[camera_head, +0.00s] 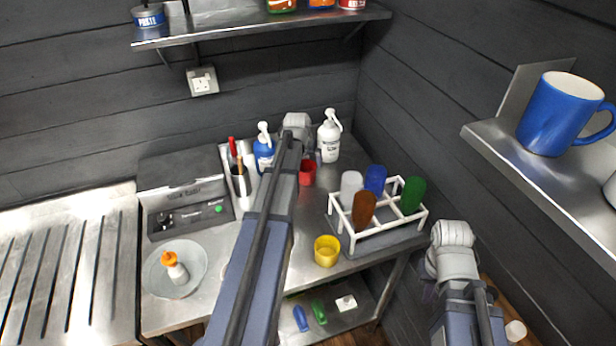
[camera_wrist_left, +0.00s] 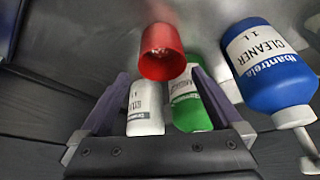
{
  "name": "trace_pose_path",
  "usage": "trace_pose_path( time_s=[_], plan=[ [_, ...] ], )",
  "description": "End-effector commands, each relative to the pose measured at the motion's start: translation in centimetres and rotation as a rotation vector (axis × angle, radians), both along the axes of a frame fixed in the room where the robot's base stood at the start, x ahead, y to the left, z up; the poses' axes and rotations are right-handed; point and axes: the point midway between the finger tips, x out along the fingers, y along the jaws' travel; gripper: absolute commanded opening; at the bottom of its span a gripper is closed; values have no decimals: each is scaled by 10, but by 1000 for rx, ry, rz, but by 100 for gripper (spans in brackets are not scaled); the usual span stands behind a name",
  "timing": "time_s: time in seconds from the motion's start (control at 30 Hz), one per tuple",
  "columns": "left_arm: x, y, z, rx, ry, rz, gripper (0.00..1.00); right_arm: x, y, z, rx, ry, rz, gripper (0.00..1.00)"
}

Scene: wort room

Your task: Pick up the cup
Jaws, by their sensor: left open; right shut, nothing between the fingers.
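A small red cup (camera_head: 307,173) stands on the steel worktop, just below my left gripper (camera_head: 314,157). In the left wrist view the red cup (camera_wrist_left: 163,55) shows ahead of my left gripper (camera_wrist_left: 161,78), whose fingers are spread wide with nothing held. The cup lies roughly centred between the fingertips; I cannot tell the exact gap. A yellow cup (camera_head: 327,252) stands nearer, at the worktop's front edge. A blue mug (camera_head: 560,113) stands on the right wall shelf. My right gripper (camera_head: 430,291) is low at the right, shut and empty, partly hidden by its arm.
A blue cleaner bottle (camera_head: 264,153) and a white bottle (camera_head: 329,138) stand close to the red cup. A white rack (camera_head: 378,233) with coloured tumblers stands right. A plate (camera_head: 190,279) lies left. My left arm hides the middle.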

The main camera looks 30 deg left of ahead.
Motion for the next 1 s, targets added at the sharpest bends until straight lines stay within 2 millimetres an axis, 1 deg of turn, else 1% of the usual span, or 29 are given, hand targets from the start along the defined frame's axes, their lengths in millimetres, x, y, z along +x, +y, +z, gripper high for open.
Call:
trace_pose_path(
  time_s=[0.03,0.3,0.57,0.73,0.83,1.0],
  plan=[
    [0,0,-7,0,0,0,100,0,0,-7,0,0,1,0],
    [1,1,-10,0,0,0,100,0,0,-10,0,0,1,0],
    [9,3,-31,0,0,0,100,0,0,-31,0,0,0,0],
    [10,3,-31,0,0,0,100,0,0,-31,0,0,0,0],
    [11,4,-34,0,0,0,100,0,0,-34,0,0,0,0],
    [16,7,-50,0,0,0,100,0,0,-50,0,0,0,0]
  ],
)
